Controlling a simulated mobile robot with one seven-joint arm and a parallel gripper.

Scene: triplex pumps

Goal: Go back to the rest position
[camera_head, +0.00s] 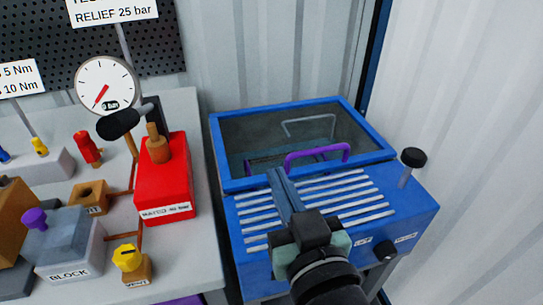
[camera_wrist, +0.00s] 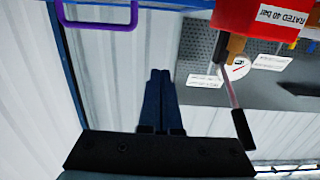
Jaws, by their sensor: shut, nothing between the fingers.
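My gripper (camera_head: 279,182) hovers over the blue machine (camera_head: 405,200) with the slatted top and dark window lid. Its two long fingers lie together, shut and empty. They show in the wrist view (camera_wrist: 159,72) side by side, pointing away with nothing between them. In the head view the fingertips appear close to the left end of the purple handle (camera_head: 320,153), but I cannot tell the height gap. The purple handle also shows in the wrist view (camera_wrist: 97,25), apart from the fingers at upper left.
On the bench at left stand a red pump (camera_head: 168,185) with a black-gripped lever, a round gauge (camera_head: 106,84), a grey block (camera_head: 70,245) and a yellow valve (camera_head: 128,257). A black knob (camera_head: 413,157) rises at the machine's right. Corrugated walls close the back and right.

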